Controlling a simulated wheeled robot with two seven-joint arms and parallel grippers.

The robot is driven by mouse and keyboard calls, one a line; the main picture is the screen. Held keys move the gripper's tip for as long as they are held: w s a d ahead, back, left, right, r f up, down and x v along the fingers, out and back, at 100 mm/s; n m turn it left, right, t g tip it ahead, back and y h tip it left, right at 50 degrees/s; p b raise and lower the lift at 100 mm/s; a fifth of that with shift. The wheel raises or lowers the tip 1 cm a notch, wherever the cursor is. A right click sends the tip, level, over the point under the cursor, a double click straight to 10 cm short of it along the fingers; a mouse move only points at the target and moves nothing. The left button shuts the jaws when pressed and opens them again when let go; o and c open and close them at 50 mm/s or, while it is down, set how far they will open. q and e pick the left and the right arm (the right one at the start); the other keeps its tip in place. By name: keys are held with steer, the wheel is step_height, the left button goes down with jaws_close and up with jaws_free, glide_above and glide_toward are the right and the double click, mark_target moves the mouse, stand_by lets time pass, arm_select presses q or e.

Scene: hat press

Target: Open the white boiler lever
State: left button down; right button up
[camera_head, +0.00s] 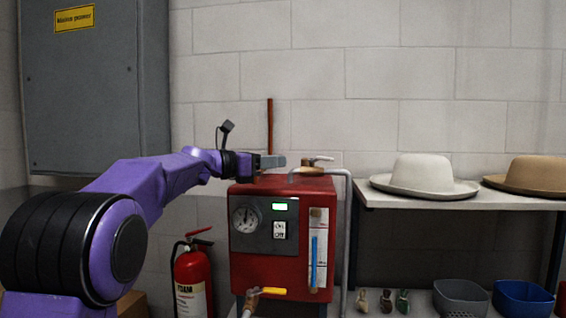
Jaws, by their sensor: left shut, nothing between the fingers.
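The red boiler (282,248) stands in the middle of the view, with a round gauge, a small lit display and a switch plate on its front. A white lever (319,159) sits on a brass valve (312,168) on top of the boiler. My left gripper (280,161) is shut and empty above the boiler's top, just left of the white lever; a small gap shows between them. A yellow-handled lever (270,291) is low on the boiler's front. My right gripper is not in view.
A grey pipe (347,230) runs down the boiler's right side. A fire extinguisher (192,278) stands to its left. A shelf (460,200) at right holds a white hat (424,174) and a tan hat (530,174). A grey cabinet (90,120) hangs at upper left.

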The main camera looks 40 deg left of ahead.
mark_target(322, 159)
arm_select(q)
steer(key=p+x, duration=0.5)
steer(key=x, duration=0.5)
steer(key=shift+w+d+r, duration=0.1)
steer(key=shift+w+r, duration=0.05)
steer(key=shift+r, duration=0.05)
steer(key=shift+w+d, duration=0.2)
steer(key=shift+w, duration=0.2)
steer(key=shift+f, duration=0.15)
steer(key=shift+w+d, duration=0.1)
